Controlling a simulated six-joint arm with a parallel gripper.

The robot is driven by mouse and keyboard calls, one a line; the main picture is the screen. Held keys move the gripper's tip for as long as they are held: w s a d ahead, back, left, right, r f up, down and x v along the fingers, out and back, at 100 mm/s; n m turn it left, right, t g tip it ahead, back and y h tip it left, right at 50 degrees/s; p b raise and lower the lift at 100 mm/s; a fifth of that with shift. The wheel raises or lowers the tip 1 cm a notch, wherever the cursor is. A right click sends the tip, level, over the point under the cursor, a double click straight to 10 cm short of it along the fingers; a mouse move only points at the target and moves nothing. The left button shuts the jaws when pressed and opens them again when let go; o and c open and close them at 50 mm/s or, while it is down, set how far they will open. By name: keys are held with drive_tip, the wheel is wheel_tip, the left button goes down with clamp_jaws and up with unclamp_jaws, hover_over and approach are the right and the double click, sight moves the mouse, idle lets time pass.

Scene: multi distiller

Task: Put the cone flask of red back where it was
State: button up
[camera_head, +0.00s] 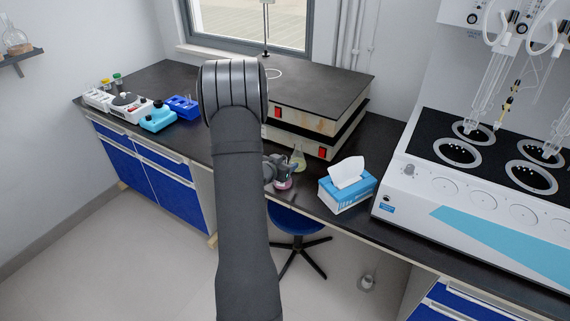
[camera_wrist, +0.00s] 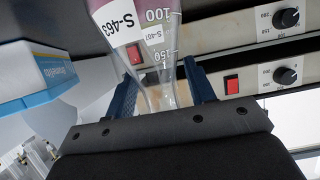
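The cone flask of red (camera_head: 284,184) holds pinkish-red liquid and is near the bench's front edge in the head view. In the wrist view the flask (camera_wrist: 135,20) is large, with a label reading S-463 and volume marks. Its narrow neck runs between the two blue fingers of my gripper (camera_wrist: 163,88), which appear closed on it. In the head view my gripper (camera_head: 280,172) is at the flask, partly hidden by my arm. I cannot tell whether the flask's base touches the bench.
Another flask with yellowish liquid (camera_head: 298,159) stands just behind. Stacked hot-plate units with red switches (camera_head: 318,128) are at the back. A blue tissue box (camera_head: 347,190) is to the right, beside a large distiller (camera_head: 470,205). Small instruments and a blue rack (camera_head: 182,106) are at left.

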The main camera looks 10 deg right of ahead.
drive_tip(key=shift+r, duration=0.2)
drive_tip(key=v, duration=1.2)
drive_tip(key=shift+f, duration=0.15)
drive_tip(key=x, duration=1.2)
drive_tip(key=shift+d, duration=0.1)
wheel_tip(320, 180, up, 2)
drive_tip(key=shift+r, duration=0.95)
